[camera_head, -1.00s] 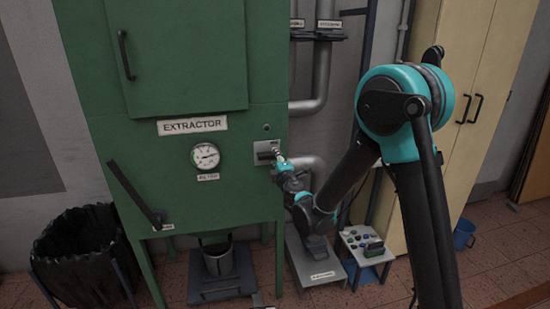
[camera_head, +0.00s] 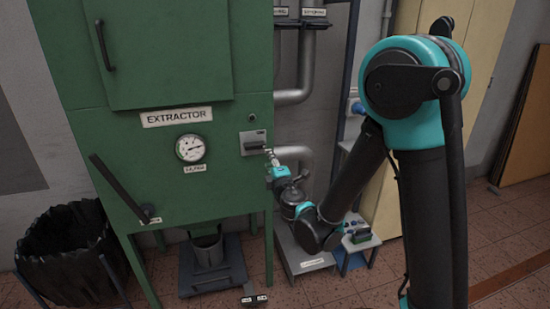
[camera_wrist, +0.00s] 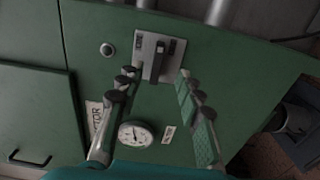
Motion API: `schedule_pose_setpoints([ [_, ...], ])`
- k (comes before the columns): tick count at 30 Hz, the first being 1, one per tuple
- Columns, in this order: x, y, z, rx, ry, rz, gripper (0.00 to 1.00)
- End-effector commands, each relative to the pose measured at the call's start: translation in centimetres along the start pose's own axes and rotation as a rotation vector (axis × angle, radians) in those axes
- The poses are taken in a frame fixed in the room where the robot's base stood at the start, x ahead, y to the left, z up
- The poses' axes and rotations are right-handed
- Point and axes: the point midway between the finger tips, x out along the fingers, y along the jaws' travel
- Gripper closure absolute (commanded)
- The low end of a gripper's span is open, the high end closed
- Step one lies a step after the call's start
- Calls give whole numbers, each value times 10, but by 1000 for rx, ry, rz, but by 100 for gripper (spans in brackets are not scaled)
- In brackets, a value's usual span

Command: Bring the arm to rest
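My arm reaches from the right of the head view toward the green extractor cabinet (camera_head: 200,95). My gripper (camera_head: 268,153) is in front of a grey switch plate with a black lever (camera_head: 253,142) on the cabinet's front. In the wrist view, my gripper (camera_wrist: 158,74) is open, its two fingers spread with nothing held between them. The plate's black lever (camera_wrist: 157,61) shows beyond and between the fingertips. The fingers look apart from it, though the exact gap cannot be told.
A round gauge (camera_head: 190,148) is left of the plate. A slanted dark handle (camera_head: 118,187) sticks out lower left. A black-lined bin (camera_head: 62,255) stands at left. Grey pipes (camera_head: 293,95) run beside the cabinet. A small table (camera_head: 361,243) with small items is behind my arm.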

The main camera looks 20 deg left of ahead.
Motion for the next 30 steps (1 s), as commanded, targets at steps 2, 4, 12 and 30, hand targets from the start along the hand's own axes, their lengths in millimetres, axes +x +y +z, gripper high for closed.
schedule_pose_setpoints([
  [2,-1,2,12,20,-26,-6,64],
  [4,-5,4,36,61,-77,-18,64],
  [12,-65,-4,198,397,-468,-119,64],
  [30,-356,-129,302,1430,-1280,-464,64],
])
